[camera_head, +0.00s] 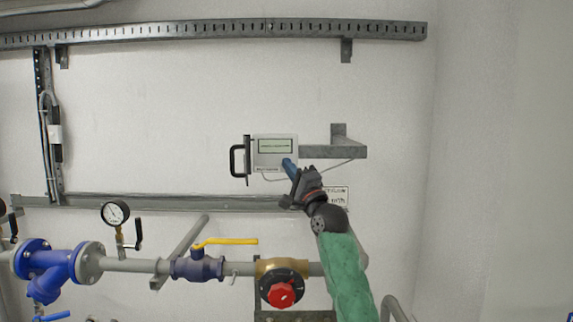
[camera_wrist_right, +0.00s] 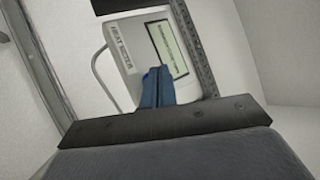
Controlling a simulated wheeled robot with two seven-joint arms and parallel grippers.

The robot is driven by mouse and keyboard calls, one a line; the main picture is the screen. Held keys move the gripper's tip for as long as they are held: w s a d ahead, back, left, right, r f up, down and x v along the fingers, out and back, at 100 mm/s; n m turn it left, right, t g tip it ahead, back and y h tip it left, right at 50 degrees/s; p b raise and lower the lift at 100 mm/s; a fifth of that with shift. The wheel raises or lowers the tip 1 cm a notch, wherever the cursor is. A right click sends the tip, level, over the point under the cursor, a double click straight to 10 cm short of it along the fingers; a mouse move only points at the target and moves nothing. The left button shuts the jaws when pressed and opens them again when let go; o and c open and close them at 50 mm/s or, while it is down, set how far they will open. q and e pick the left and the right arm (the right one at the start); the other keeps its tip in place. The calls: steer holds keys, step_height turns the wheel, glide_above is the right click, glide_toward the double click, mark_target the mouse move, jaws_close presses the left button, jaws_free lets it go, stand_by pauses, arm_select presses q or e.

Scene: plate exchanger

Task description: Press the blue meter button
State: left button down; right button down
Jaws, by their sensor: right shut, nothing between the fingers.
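The heat meter (camera_head: 262,160) is a pale box with a lit greenish display, mounted on the wall at the centre of the head view. It also shows in the right wrist view (camera_wrist_right: 128,50), tilted, with its "HEAT METER" label. My right gripper (camera_head: 288,164) is shut and empty, its blue fingertips at the lower right of the meter's face, below the display. In the right wrist view the closed fingers (camera_wrist_right: 156,84) overlap the lower part of the face. I cannot tell whether they touch it. A small patch of blue at the fingertips may be the button, which I cannot make out separately. My left gripper is not in view.
A black handle (camera_head: 235,161) stands left of the meter, and a grey bracket (camera_head: 340,152) is on its right. Below run a pipe with a yellow-levered valve (camera_head: 228,241), a red knob (camera_head: 282,294) and a pressure gauge (camera_head: 115,213). Bare wall lies above the meter.

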steer(key=shift+w+d+r, duration=0.15)
steer(key=shift+w, duration=0.3)
stand_by(1.1)
steer(key=shift+f, duration=0.35)
steer(key=shift+s+d+f, duration=0.15)
steer(key=shift+s, duration=0.15)
steer(key=shift+s, duration=0.1)
steer(key=shift+s+d+p, duration=0.2)
steer(key=shift+s+p, duration=0.25)
steer(key=shift+s, duration=2)
stand_by(0.6)
